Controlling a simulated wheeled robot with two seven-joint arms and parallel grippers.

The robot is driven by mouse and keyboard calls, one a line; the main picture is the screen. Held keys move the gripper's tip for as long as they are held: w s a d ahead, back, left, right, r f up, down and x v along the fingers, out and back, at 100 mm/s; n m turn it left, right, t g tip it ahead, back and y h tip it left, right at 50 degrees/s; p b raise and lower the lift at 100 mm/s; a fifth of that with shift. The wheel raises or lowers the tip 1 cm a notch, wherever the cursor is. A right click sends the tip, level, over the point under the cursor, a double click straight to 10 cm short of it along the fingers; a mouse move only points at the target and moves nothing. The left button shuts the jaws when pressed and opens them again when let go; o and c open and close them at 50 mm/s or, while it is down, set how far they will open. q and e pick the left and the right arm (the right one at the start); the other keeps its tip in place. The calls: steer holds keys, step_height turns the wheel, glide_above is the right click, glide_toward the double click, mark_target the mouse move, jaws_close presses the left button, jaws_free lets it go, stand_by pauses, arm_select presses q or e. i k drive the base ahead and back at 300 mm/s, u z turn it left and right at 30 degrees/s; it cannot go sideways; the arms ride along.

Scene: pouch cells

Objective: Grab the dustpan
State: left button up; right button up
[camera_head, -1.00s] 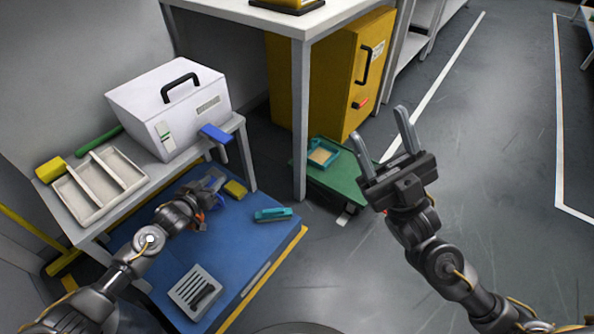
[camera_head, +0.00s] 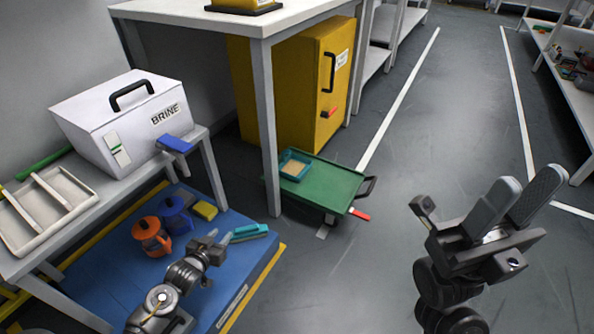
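No object in view is plainly a dustpan. A teal open tray (camera_head: 295,157) with tan contents sits on a green trolley (camera_head: 325,186); whether it is the dustpan I cannot tell. A teal brush-like object (camera_head: 249,232) lies on the blue platform. My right gripper (camera_head: 522,184) is raised at the right, fingers apart and empty, well away from the trolley.
An orange pot (camera_head: 151,236), a blue pot (camera_head: 175,214) and a yellow block (camera_head: 205,210) are on the blue platform (camera_head: 203,301). A white bench holds a BRINE box (camera_head: 105,133) and a divided tray (camera_head: 40,208). A yellow cabinet (camera_head: 300,85) stands behind the trolley. Floor at right is clear.

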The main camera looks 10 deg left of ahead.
mark_target(295, 168)
steer(key=z, duration=1.45)
steer(key=i, duration=3.95)
steer(key=u, duration=3.6)
steer(key=i, duration=1.05)
